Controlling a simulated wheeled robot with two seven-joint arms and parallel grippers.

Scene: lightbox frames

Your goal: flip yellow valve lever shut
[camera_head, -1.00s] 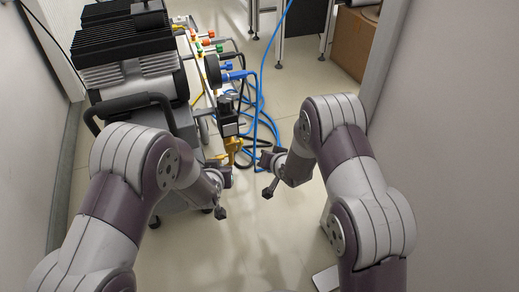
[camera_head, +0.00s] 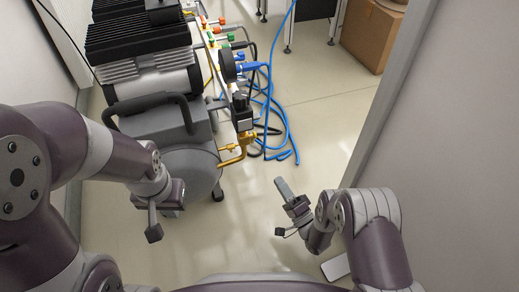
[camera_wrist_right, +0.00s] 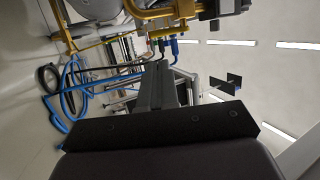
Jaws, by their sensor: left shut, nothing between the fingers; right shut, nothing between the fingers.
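A yellow bent pipe with a lever-like part (camera_head: 233,158) is on the right side of the compressor, low under a black block. Which part is the lever is hard to tell. Yellow metal parts (camera_wrist_right: 160,11) also show at the top of the right wrist view. My right gripper (camera_head: 282,185) is shut and empty, to the right of and below the yellow part in the head view, apart from it. Its closed fingers (camera_wrist_right: 165,85) point forward in the wrist view. My left gripper (camera_head: 173,207) is shut, lower left of the yellow part, near the compressor's grey tank.
The compressor (camera_head: 155,80) fills the upper left, with red, orange and green fittings (camera_head: 222,22) along its edge. Blue hoses (camera_head: 270,110) lie on the floor to its right. A cardboard box (camera_head: 372,35) is at the upper right. Walls stand on both sides; the middle floor is clear.

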